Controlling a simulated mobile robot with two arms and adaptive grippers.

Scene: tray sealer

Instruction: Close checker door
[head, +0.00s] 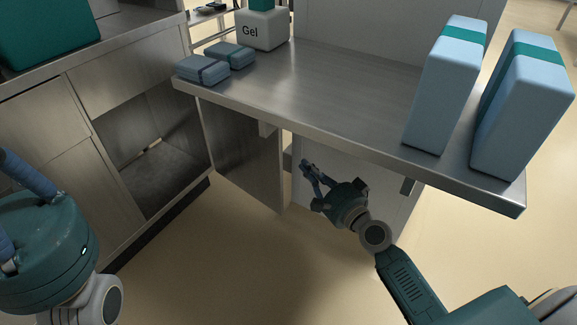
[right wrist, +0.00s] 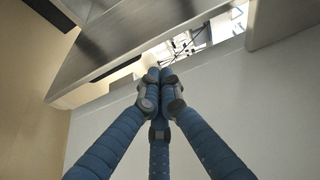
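The checker door, a grey steel panel (head: 243,150), stands swung out from the open compartment (head: 155,140) of the steel cabinet at left. It reaches under the table, and its upper edge is partly hidden by the tabletop. My right gripper (head: 309,164) is under the table, just right of the door's free edge and apart from it. Its blue fingers meet at the tips in the right wrist view (right wrist: 160,76), with nothing seen between them. My left gripper (head: 18,205) is at the lower left, its fingertips cut off by the picture edge.
The steel table (head: 340,85) overhangs my right gripper. It bears two tall blue packs (head: 447,85) (head: 525,110), two small blue packs (head: 203,70) (head: 230,54) and a Gel container (head: 262,30). A pale panel (head: 350,185) stands behind my right gripper. The floor in front is clear.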

